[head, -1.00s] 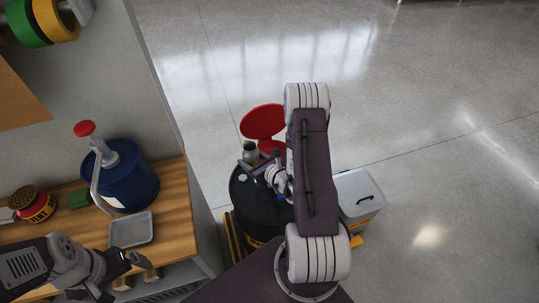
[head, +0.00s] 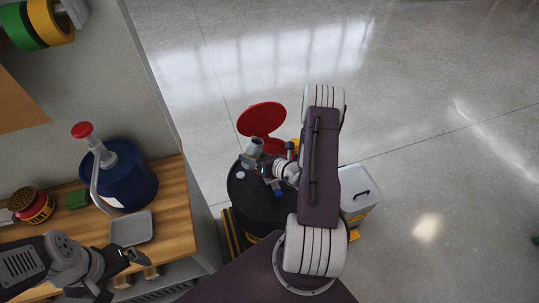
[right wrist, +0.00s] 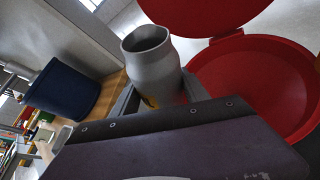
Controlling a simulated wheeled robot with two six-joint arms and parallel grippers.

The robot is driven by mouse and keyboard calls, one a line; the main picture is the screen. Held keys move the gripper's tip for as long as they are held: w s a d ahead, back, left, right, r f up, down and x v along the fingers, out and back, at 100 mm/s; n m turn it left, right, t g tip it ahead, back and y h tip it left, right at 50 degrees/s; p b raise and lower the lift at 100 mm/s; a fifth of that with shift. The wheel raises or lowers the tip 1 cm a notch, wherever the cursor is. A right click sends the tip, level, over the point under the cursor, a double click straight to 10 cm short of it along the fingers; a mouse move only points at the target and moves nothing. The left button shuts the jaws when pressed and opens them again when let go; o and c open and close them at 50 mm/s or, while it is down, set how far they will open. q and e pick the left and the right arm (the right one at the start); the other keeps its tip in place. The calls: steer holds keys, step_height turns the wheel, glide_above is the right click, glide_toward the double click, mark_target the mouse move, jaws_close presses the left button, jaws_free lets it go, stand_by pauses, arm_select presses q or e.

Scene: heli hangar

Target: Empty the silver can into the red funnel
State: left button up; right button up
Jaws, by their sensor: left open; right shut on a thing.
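The silver can (head: 254,148) is held in my right gripper (head: 252,161) above the black drum, just in front of the red funnel. In the right wrist view the can (right wrist: 152,68) stands between the fingers with its open mouth facing up and slightly tilted. The red funnel (right wrist: 255,85) is a wide bowl beside the can, to its right, with a round lid raised open; in the head view its lid (head: 262,119) shows and my arm and the can hide part of the bowl. My left gripper (head: 136,259) is open and empty near the bench's front.
A black drum (head: 250,207) stands on a yellow-edged base beside a grey-lidded bin (head: 357,190). The wooden bench (head: 176,215) at left carries a blue pump container (head: 130,180), a grey tray (head: 131,229) and a red tin (head: 37,209). The floor behind is clear.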

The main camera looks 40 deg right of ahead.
steer(key=shift+d+r+m+y, duration=0.15)
steer(key=shift+d+m+y, duration=0.1)
steer(key=shift+m+y, duration=0.05)
steer(key=shift+d+r+m+y+p, duration=0.4)
steer(key=shift+d+r+m+p, duration=0.05)
steer(key=shift+m, duration=0.15)
steer(key=shift+f+b, duration=0.25)
steer(key=shift+b, duration=0.05)
steer(key=shift+f+m+t+y+b, duration=0.3)
steer(key=shift+m+t, duration=0.1)
steer(key=shift+m, duration=0.3)
steer(key=shift+a+r+p, duration=0.1)
steer(key=shift+r+p, duration=0.2)
steer(key=shift+r, duration=0.2)
steer(key=shift+a+r+m+y, duration=0.15)
steer(key=shift+m+y, duration=0.15)
steer(key=shift+m, duration=0.2)
steer(key=shift+f+m+b, duration=0.2)
steer(key=shift+m+b, duration=0.2)
steer(key=shift+a+f+m+t+y+b, duration=0.15)
steer(key=shift+m+t+y+b, duration=0.15)
steer(key=shift+m+b, duration=0.2)
steer(key=shift+d+f+m+t+y+b, duration=0.1)
steer(key=shift+f+m+t+y+b, duration=0.1)
steer(key=shift+m+y+b, duration=0.25)
steer(key=shift+r+m, duration=0.35)
steer(key=shift+r, duration=0.05)
steer(key=shift+r+m, duration=0.2)
steer(key=shift+m, duration=0.1)
steer(key=shift+r, duration=0.1)
